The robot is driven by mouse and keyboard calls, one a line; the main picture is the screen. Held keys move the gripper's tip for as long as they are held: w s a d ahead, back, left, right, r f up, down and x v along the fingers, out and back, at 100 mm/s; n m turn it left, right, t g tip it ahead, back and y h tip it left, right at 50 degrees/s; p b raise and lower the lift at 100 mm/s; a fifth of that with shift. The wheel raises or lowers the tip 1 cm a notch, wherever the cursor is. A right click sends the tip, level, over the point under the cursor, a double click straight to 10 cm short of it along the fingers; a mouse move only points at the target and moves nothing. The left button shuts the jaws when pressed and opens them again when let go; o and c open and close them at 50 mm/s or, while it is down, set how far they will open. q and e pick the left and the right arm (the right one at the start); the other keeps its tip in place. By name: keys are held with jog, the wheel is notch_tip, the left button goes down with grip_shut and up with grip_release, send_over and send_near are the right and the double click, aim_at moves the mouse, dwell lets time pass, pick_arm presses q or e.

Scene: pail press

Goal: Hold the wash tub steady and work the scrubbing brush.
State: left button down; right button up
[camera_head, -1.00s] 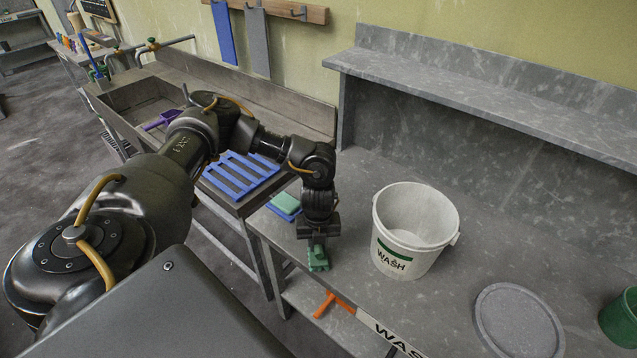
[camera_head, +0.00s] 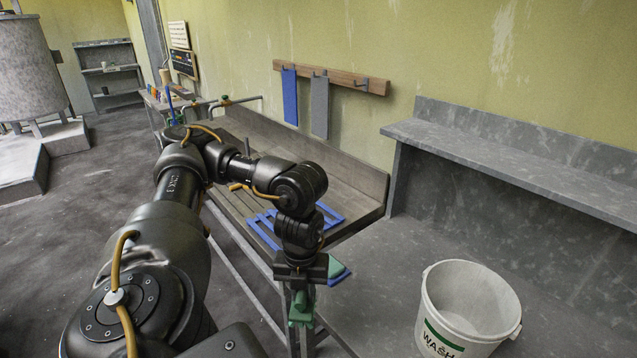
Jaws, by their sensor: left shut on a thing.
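The wash tub (camera_head: 432,318), a white pail with a green band and the word WASH, stands upright on the grey bench at the lower right, cut off by the bottom edge. My left gripper (camera_head: 302,286) points down near the bench's left end and is shut on a green object (camera_head: 300,310), which looks like the scrubbing brush; its lower part is hard to make out. The gripper is well left of the tub and apart from it. My right gripper is out of view.
A green-and-blue pad (camera_head: 337,270) lies just behind my left gripper. A sink counter with a blue slatted rack (camera_head: 265,232) is behind my left arm. A grey shelf (camera_head: 520,165) runs above the bench. The bench between gripper and tub is clear.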

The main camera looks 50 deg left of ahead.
pick_arm(q)
jog(key=shift+s+a, duration=0.1)
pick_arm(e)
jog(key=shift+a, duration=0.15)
